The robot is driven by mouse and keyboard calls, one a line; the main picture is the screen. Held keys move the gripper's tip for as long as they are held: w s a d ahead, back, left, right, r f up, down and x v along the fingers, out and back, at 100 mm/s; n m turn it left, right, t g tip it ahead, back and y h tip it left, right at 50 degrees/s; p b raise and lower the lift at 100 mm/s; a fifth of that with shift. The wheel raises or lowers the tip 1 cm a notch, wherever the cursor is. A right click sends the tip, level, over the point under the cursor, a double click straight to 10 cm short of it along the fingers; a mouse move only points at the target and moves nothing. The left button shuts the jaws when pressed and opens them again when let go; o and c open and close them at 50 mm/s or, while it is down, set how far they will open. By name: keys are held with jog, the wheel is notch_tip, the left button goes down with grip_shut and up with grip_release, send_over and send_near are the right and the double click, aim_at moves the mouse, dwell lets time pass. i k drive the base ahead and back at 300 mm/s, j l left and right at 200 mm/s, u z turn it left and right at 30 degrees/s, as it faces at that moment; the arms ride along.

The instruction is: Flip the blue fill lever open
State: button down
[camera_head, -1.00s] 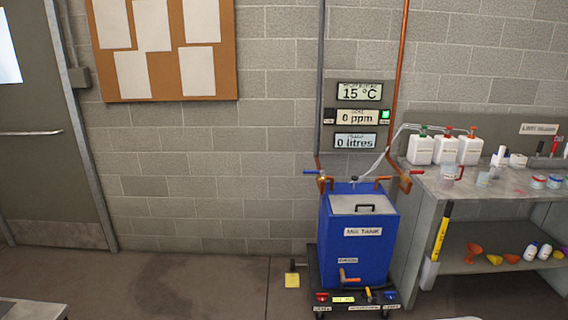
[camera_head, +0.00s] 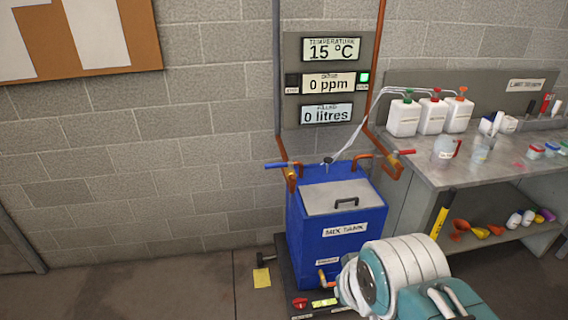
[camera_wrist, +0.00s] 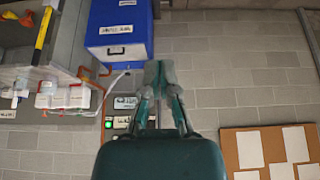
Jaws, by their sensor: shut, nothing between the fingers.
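The blue fill lever (camera_head: 276,165) sticks out to the left from a brass valve (camera_head: 291,172) on the copper pipe, at the tank's back left corner. The blue mix tank (camera_head: 312,228) stands below it under a closed grey lid (camera_head: 340,197). In the wrist view, which is upside down, my gripper (camera_wrist: 159,68) is shut and empty, in front of the wall beside the tank (camera_wrist: 118,28). The lever cannot be made out there; the fingers may hide it. In the head view my arm fills the lower right, and my fingertips cannot be made out.
A red-handled lever (camera_head: 404,152) is on the right pipe. The display panel (camera_head: 328,80) reads 15 °C, 0 ppm and 0 litres. A thin hose (camera_head: 357,135) runs to the tank top. The bench (camera_head: 470,182) with bottles stands right. Floor left of the tank is mostly clear.

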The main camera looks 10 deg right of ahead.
aim_at(289, 164)
jog(key=i+j, duration=0.1)
jog(key=i, duration=1.15)
